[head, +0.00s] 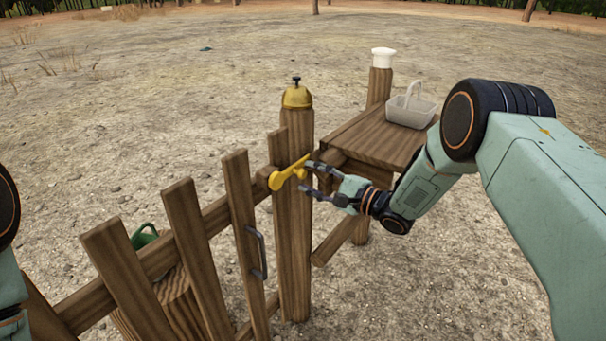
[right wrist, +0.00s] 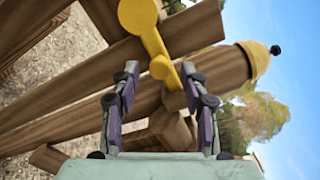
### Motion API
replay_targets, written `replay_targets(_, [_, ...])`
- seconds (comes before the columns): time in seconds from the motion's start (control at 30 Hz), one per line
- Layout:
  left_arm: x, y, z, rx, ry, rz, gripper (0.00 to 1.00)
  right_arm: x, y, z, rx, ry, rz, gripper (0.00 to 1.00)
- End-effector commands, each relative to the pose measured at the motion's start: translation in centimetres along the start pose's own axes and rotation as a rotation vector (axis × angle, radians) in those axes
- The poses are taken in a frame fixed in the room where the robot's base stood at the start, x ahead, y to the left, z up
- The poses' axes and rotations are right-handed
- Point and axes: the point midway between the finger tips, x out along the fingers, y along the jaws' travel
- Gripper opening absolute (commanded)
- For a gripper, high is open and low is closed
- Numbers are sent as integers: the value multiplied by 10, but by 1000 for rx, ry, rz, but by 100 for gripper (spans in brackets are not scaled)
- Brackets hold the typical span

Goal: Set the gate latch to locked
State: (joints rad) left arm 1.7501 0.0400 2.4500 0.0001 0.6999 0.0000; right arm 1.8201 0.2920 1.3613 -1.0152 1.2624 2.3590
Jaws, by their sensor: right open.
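The yellow gate latch (head: 284,179) is mounted where the wooden gate (head: 238,200) meets the gate post (head: 294,240). Its arm slopes up to the right across the post in the head view. My right gripper (head: 308,177) is open at the latch's right end. In the right wrist view, the bar's lower end lies between the spread fingers of the gripper (right wrist: 161,82); contact is unclear. My left gripper is out of view.
A brass bell (head: 297,96) tops the gate post. A wooden shelf (head: 370,138) behind it holds a pale basket (head: 411,108); a white-topped post (head: 381,75) stands alongside. A grey handle (head: 258,252) and a green can (head: 144,236) are at the gate. Open gravel surrounds this.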

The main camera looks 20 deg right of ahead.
Motion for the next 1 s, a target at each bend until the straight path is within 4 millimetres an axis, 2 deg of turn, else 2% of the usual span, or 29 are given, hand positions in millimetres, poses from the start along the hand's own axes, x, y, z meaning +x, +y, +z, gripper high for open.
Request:
replay_targets(0.03, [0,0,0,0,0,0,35,-13,-2,-2,2,5,-4,45])
replay_targets(0.2, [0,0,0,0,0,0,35,-48,-2,-1,3,4,-6,45])
replay_targets(0.4, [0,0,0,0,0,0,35,-75,-2,-1,1,2,-5,45])
replay_targets(0.6, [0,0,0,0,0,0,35,-83,-2,0,0,-1,-4,45])
replay_targets(1.0, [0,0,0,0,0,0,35,-83,-2,0,0,-1,-4,45])
